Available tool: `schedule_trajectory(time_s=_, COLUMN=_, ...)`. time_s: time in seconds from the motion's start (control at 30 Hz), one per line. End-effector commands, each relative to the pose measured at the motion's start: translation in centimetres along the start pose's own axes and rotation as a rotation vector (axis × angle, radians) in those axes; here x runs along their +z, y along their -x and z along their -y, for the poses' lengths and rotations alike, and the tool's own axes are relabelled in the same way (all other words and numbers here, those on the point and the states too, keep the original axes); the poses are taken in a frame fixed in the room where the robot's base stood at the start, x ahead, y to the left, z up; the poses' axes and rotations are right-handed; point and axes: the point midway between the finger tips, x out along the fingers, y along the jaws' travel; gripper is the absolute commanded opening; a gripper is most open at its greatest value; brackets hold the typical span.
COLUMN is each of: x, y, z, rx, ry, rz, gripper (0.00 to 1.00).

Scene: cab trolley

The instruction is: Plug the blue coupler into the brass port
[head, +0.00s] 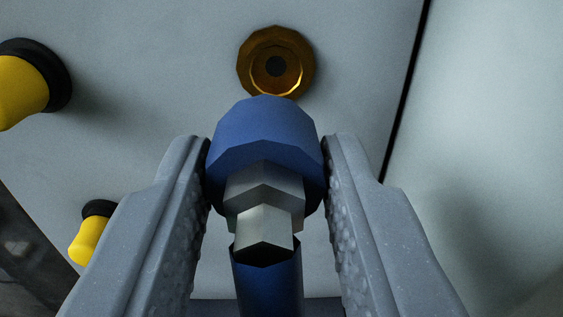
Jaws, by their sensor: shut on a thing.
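The blue coupler (264,135) is in the lower middle of the head view, with a grey metal hex collar and a blue hose behind it. My gripper (266,165) is shut on the coupler, one ribbed finger on each side. The brass port (246,62) is a round ring with a dark centre, set in the grey panel just above the coupler in the picture. The coupler's front edge overlaps the port's lower rim in the picture. The coupler's front face is hidden, and I cannot tell how much gap lies between it and the port.
A large yellow knob with a black collar (25,85) sticks out at the upper left. A smaller yellow knob (88,240) is at the lower left. The grey panel (160,30) ends at a dark seam on the right, with another pale panel (490,130) beyond it.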

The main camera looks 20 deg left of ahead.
Motion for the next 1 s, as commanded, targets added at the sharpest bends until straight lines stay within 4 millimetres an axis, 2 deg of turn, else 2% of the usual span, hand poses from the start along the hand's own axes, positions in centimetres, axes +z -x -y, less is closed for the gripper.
schedule_trajectory(time_s=0.27, x=0.0, y=0.0, z=-0.5, rx=0.009, ry=0.001, rz=0.000, gripper=0.00)
schedule_trajectory(time_s=1.0, x=0.0, y=-5.1, z=-0.6, rx=0.010, ry=0.001, rz=-0.001, gripper=0.00)
